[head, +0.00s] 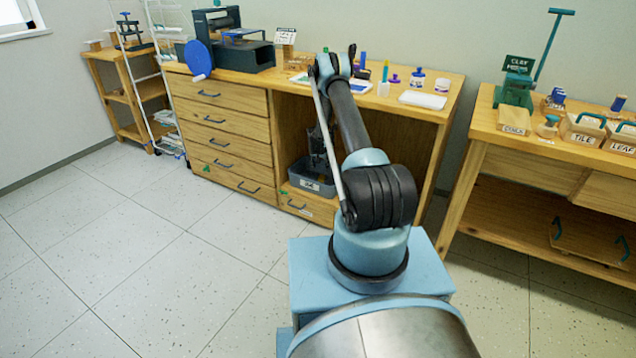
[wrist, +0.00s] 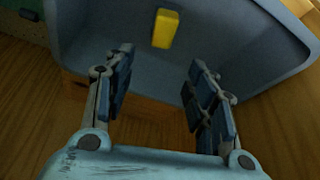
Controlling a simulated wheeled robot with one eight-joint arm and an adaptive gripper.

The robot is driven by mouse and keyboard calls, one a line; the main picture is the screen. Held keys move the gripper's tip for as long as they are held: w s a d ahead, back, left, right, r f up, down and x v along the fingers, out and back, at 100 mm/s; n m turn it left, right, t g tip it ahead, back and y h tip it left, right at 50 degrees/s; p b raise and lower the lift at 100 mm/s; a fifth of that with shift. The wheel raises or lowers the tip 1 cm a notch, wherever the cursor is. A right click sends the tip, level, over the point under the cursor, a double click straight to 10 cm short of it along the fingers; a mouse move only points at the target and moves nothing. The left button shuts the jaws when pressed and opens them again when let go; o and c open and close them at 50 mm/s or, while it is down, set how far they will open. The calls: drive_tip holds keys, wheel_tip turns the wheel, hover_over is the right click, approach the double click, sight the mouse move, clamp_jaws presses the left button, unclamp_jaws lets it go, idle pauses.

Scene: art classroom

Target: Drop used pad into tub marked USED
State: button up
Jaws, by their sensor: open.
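A grey-blue tub (head: 322,188) with a pale label on its front sits in the open lower bay of the wooden counter; the label is too small to read surely. My gripper (head: 318,150) reaches down at the tub, partly hidden by my arm. In the wrist view my gripper (wrist: 161,60) is open, its two fingers apart with nothing between them. Beyond the fingertips, a yellow block-shaped pad (wrist: 166,28) lies inside the tub (wrist: 225,45), apart from both fingers. I cannot tell whether it is the used pad.
The counter top (head: 275,77) overhangs the bay and holds a press, bottles and a white tray (head: 423,100). Drawers (head: 222,130) stand left of the bay. A second table (head: 560,150) with labelled boxes stands at right. The floor at left is clear.

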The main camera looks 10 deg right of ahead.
drive_tip(key=v, duration=1)
drive_tip(key=shift+s+r, duration=0.1)
drive_tip(key=shift+r, duration=2)
drive_tip(key=shift+s+a, duration=0.1)
idle(0.4)
